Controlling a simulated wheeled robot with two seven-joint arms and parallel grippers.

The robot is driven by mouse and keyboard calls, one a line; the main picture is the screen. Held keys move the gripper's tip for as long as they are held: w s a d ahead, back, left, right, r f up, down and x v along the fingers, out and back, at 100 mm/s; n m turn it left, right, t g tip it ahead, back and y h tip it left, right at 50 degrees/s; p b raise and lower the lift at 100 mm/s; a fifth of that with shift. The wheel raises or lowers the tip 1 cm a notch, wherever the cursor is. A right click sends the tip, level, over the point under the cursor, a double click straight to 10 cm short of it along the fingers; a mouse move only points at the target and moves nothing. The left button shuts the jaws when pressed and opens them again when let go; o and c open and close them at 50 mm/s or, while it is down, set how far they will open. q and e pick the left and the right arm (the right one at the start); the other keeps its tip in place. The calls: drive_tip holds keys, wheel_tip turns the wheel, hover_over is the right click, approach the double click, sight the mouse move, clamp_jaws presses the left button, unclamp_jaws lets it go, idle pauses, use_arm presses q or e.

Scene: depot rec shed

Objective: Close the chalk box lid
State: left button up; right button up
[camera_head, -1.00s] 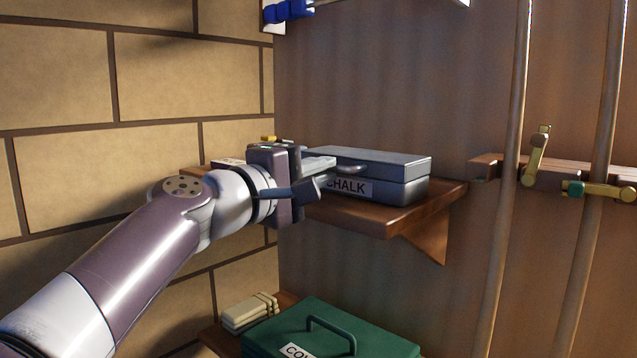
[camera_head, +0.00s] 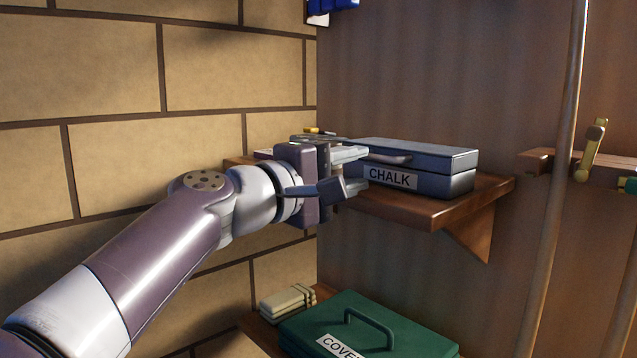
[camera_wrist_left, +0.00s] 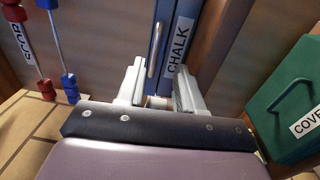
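The chalk box (camera_head: 455,184) is a blue-grey metal case with a white CHALK label, standing on a wooden wall shelf. Its lid (camera_head: 425,152) lies down flat on the body, with a thin seam between them; it looks shut. A small handle (camera_head: 390,158) is on the front. My left gripper (camera_head: 357,171) is at the box's front left, fingers apart and empty. In the left wrist view the gripper (camera_wrist_left: 159,88) is open, with the handle (camera_wrist_left: 153,50) seen beyond the gap; I cannot tell whether a finger touches the box. My right gripper is not in view.
The shelf (camera_head: 420,212) has a bare front edge. Below stand a green box (camera_head: 400,338) with a handle and some cream blocks (camera_head: 287,300). A brick wall (camera_head: 200,75) is at the left. A pole (camera_head: 560,150) stands at the right. Beaded rods (camera_wrist_left: 57,45) show in the left wrist view.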

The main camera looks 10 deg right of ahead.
use_arm(q)
drive_tip(key=v, duration=0.9)
drive_tip(key=shift+a, duration=0.3)
drive_tip(key=shift+s, duration=0.15)
